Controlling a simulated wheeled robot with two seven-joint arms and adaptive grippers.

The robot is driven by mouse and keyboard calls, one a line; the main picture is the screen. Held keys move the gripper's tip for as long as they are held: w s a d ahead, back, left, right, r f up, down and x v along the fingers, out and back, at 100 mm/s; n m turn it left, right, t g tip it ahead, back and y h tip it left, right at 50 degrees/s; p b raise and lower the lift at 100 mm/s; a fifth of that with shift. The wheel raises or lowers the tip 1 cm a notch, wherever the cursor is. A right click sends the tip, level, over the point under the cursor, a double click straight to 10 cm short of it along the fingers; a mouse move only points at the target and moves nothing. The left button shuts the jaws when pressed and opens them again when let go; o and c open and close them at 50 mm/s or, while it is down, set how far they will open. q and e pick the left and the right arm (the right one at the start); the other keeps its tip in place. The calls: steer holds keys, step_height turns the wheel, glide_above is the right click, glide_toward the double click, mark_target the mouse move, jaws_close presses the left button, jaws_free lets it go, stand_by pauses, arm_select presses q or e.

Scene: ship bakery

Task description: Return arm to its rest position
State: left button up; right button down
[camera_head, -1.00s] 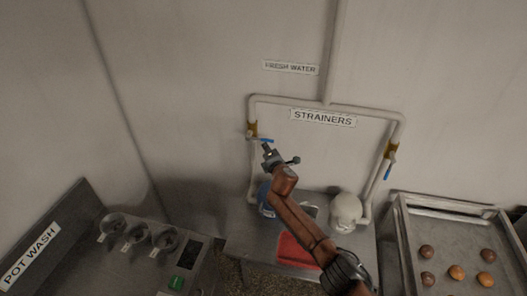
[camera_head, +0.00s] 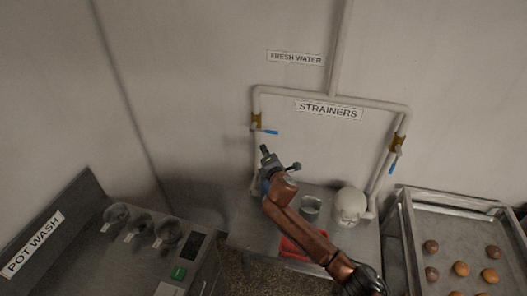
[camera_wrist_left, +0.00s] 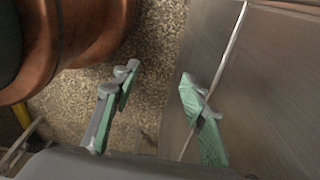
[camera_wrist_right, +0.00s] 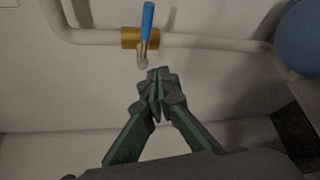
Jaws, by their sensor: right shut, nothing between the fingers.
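My right arm (camera_head: 300,232) reaches up from the lower right in the head view. Its gripper (camera_head: 264,149) is just below the left brass valve (camera_head: 257,122), apart from the blue handle (camera_head: 266,131), which lies sideways. In the right wrist view my right gripper (camera_wrist_right: 158,82) has its fingertips together with nothing between them. The brass valve (camera_wrist_right: 130,39) and its blue handle (camera_wrist_right: 147,20) are beyond the tips. My left gripper (camera_wrist_left: 157,105) shows only in its own wrist view, with fingers apart and empty, above speckled floor beside a metal panel.
Under the pipe frame, a metal counter (camera_head: 246,236) holds a red item (camera_head: 291,250), a metal cup (camera_head: 311,206) and a white rounded object (camera_head: 349,205). A tray (camera_head: 450,226) with several round pieces is at right. The pot-wash unit (camera_head: 143,262) is at lower left.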

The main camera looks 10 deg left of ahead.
steer(key=shift+s+r, duration=0.2)
steer(key=shift+s, duration=0.15)
steer(key=shift+d+f, duration=0.1)
